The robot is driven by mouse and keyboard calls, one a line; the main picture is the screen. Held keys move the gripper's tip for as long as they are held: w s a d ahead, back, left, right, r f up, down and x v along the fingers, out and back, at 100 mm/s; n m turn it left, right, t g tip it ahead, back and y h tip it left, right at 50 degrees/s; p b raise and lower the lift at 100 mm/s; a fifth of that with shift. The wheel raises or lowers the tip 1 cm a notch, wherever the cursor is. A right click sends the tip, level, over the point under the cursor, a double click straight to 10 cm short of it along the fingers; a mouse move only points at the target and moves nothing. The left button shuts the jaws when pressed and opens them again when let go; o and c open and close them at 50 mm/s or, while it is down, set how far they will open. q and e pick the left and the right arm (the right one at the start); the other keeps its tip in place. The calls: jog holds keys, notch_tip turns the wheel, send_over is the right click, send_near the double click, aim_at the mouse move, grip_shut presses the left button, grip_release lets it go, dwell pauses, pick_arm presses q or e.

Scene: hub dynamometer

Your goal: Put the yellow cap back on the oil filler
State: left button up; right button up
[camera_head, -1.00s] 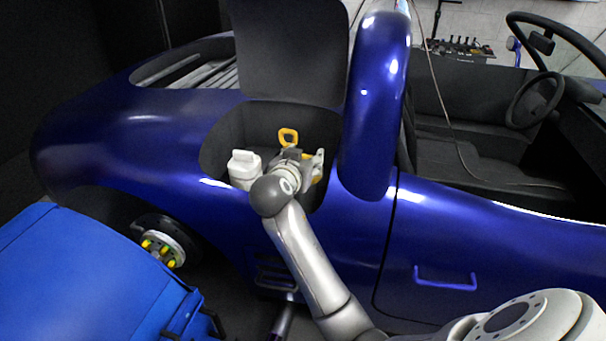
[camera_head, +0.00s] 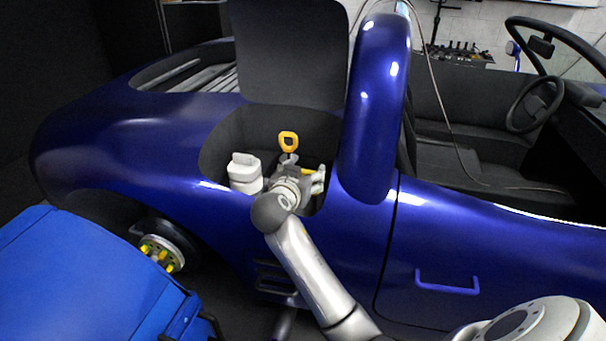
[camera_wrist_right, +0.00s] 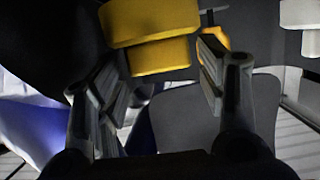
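The yellow cap (camera_wrist_right: 150,40) is at the top of the right wrist view, beyond or between the fingertips of my right gripper (camera_wrist_right: 160,85). The fingers stand wide apart with dark surface showing between them. I cannot tell whether either finger touches the cap. In the head view my right gripper (camera_head: 308,184) is inside the open bay of the blue car, and a little of the yellow cap (camera_head: 308,171) shows behind it. The oil filler cannot be made out; the gripper may hide it. My left gripper is not in view.
A yellow loop handle (camera_head: 288,142) stands just behind my gripper. A white container (camera_head: 245,173) is to its left in the bay. The raised dark lid (camera_head: 290,50) is behind, and the blue body (camera_head: 372,110) closes the right side.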

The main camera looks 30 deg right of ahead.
jog(key=shift+r, duration=0.1)
dwell(0.3)
pick_arm(q)
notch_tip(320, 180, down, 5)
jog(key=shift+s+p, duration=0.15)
jog(key=shift+p, duration=0.55)
pick_arm(e)
jog(key=v, duration=1.2)
